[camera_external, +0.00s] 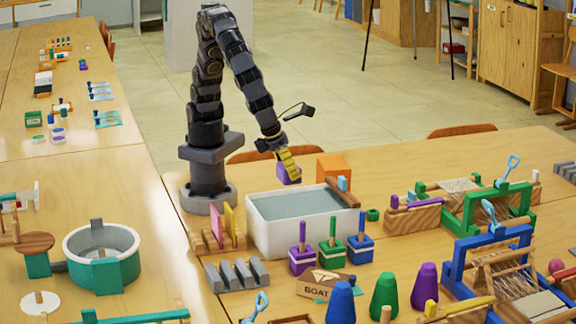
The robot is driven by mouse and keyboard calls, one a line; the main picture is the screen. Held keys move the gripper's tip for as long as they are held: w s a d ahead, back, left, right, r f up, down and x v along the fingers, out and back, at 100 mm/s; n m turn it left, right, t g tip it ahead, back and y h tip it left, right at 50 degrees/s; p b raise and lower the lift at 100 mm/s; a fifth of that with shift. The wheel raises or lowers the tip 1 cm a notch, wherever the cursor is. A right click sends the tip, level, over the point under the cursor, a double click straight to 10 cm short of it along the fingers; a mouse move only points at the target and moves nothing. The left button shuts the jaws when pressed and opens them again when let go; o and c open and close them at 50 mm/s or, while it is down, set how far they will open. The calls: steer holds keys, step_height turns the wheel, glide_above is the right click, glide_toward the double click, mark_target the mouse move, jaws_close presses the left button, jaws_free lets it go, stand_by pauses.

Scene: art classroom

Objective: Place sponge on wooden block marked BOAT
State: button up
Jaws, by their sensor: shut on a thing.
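My gripper (289,167), with yellow ribbed fingers, points down above the back edge of the white tub. It is shut on a small purple block, which I take to be the sponge (284,176), held at the fingertips. The fingers hide part of it. The wooden block marked BOAT (317,290) stands near the front of the table, in front of the tub and well below my gripper in the picture. A small teal piece shows at its lower edge; I cannot tell how they touch.
The white tub (275,245) lies between my gripper and the BOAT block. Purple, green and blue handled blocks (332,251) stand behind the BOAT block. Blue, green and purple cones (384,296) stand to its right, a grey ridged rack (237,275) to its left.

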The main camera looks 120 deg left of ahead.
step_height(320, 180, down, 5)
glide_above(328, 276)
steer(key=s, duration=0.2)
step_height(328, 276, down, 9)
steer(key=shift+w+d+r, duration=0.1)
steer(key=shift+w+r, duration=0.05)
steer(key=shift+w+d+f, duration=0.3)
steer(key=shift+w+f, duration=0.2)
steer(key=shift+f, duration=1.7)
steer(key=o, duration=0.9)
steer(key=shift+f, duration=0.1)
